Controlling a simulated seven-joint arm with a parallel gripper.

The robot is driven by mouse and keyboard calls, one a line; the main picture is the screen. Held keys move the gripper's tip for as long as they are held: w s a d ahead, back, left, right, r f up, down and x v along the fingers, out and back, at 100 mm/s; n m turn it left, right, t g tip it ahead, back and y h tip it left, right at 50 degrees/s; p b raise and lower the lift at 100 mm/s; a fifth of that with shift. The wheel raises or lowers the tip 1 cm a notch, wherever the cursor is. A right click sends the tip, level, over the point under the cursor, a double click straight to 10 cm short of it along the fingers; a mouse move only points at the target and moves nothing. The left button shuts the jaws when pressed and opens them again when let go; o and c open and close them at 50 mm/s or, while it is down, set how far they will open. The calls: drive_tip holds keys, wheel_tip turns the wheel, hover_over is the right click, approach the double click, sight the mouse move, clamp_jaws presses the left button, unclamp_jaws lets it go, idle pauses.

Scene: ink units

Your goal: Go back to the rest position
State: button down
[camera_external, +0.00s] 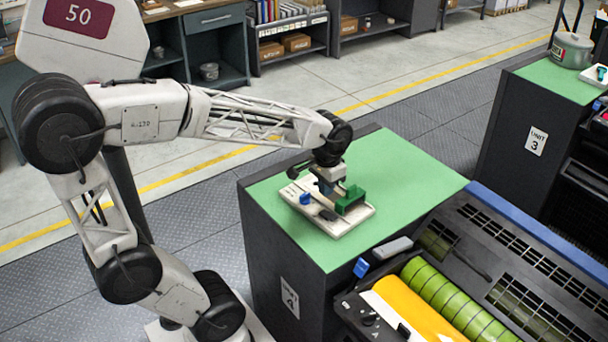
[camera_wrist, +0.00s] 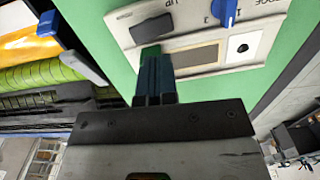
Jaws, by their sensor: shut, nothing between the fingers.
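My gripper (camera_external: 328,188) is low over a cream control panel (camera_external: 338,228) on the green top of the unit marked 4. In the wrist view my gripper (camera_wrist: 154,62) has its dark blue fingers shut together, with nothing between them. A green block (camera_external: 350,200) is right beside the fingers at the panel's right side. In the wrist view the green block (camera_wrist: 149,52) is partly hidden behind the fingertips; I cannot tell whether they touch.
A press with an orange sheet (camera_external: 415,308) and lime-green rollers (camera_external: 450,300) stands at front right. The green top (camera_external: 400,165) is clear behind and right of the panel. Another unit marked 3 (camera_external: 536,141) stands farther right. Shelves (camera_external: 290,35) line the back.

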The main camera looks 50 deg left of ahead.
drive_tip(key=s+d+t, duration=0.1)
drive_tip(key=s+t, duration=0.1)
drive_tip(key=s, duration=0.8)
drive_tip(key=shift+s+d+r+t, duration=0.2)
drive_tip(key=shift+d+r+t, duration=0.1)
drive_tip(key=shift+d, duration=0.1)
